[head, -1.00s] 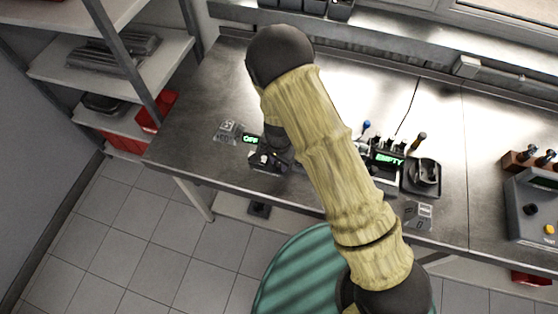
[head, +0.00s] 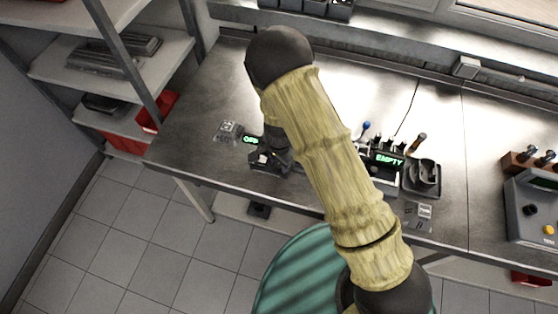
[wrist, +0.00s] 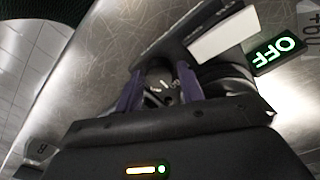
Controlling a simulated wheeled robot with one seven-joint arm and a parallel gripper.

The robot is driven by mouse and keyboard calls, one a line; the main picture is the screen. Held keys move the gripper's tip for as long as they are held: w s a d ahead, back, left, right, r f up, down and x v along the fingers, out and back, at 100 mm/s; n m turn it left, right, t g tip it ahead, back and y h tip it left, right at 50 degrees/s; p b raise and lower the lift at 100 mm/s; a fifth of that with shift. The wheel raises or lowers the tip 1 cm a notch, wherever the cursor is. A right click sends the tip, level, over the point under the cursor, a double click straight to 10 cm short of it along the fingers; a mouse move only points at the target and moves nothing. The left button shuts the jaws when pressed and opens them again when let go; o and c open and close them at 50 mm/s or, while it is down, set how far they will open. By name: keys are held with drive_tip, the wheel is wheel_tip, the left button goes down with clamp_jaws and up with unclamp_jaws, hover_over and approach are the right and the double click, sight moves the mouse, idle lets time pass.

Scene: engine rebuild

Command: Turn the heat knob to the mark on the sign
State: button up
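The heat knob (wrist: 160,84) is a small dark round dial with white marks, seen in the wrist view. My gripper (wrist: 160,92) has one purple-grey finger on each side of it. I cannot tell whether the fingers press on the knob or stand just clear. A green OFF display (wrist: 275,52) is beside it, and shows in the head view (head: 250,140) too. A clear sign (head: 228,128) stands left of the display; its edge in the wrist view (wrist: 310,38) carries figures like "+60", upside down. In the head view my arm hides most of the knob's unit.
To the right on the steel bench are a unit with a green EMPTY display (head: 389,160), a dark tray (head: 422,178) and another clear sign (head: 418,214). A grey box (head: 533,208) is at far right. Shelves with red bins (head: 157,112) stand left.

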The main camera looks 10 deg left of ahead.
wheel_tip(320, 180, up, 17)
drive_tip(key=b, duration=0.2)
drive_tip(key=shift+r+b, duration=0.2)
drive_tip(key=shift+b, duration=0.1)
drive_tip(key=shift+d, duration=0.1)
idle(0.5)
drive_tip(key=s+d+r+n+t, duration=0.1)
drive_tip(key=s+d+n, duration=0.1)
drive_tip(key=d, duration=0.6)
drive_tip(key=s+d+r+n+b, duration=0.1)
drive_tip(key=s+d+r+n, duration=0.1)
drive_tip(key=d, duration=0.7)
drive_tip(key=s+d+r+n+t+b, duration=0.1)
drive_tip(key=s+d+r+n, duration=0.1)
drive_tip(key=d, duration=0.6)
drive_tip(key=shift+s+d+t, duration=0.25)
drive_tip(key=shift+s+t, duration=0.05)
drive_tip(key=shift+s, duration=0.25)
